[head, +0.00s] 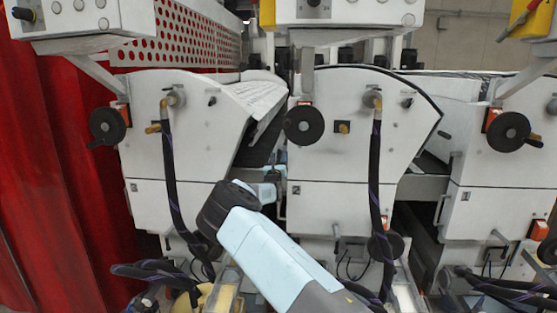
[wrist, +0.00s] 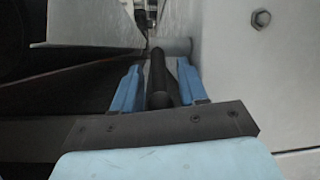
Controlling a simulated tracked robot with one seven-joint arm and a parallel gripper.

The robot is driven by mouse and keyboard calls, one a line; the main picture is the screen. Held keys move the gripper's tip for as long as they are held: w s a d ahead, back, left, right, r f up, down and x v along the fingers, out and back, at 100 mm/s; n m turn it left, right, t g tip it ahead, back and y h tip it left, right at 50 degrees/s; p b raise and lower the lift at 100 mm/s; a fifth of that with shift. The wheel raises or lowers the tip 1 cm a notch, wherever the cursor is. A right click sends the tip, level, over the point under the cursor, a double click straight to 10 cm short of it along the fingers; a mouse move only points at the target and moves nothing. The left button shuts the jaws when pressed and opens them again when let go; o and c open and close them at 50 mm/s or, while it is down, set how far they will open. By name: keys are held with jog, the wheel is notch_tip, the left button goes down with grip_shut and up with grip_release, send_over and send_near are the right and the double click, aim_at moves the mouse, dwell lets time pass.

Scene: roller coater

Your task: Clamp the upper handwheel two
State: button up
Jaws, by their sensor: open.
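Three upper black handwheels show in the head view: a left one (head: 107,125), a middle one (head: 304,125) and a right one (head: 509,131), each on a white machine panel. The middle one, which seems to be number two, is above my gripper (head: 275,182). My gripper is partly hidden by my own wrist, in the gap beside the middle panel. In the wrist view my gripper (wrist: 160,68) is open, with its blue fingers on either side of a dark rod (wrist: 158,80). I cannot tell whether they touch it, or whether the rod belongs to a handwheel.
The middle white panel (head: 345,155) and left white panel (head: 180,150) flank the gap. Dark hoses hang in front of both, including one near the middle panel's right side (head: 375,190). A lower handwheel (head: 385,247) sits at lower right. A red curtain (head: 45,180) is at left.

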jog(key=shift+a, duration=0.1)
grip_shut()
dwell(0.5)
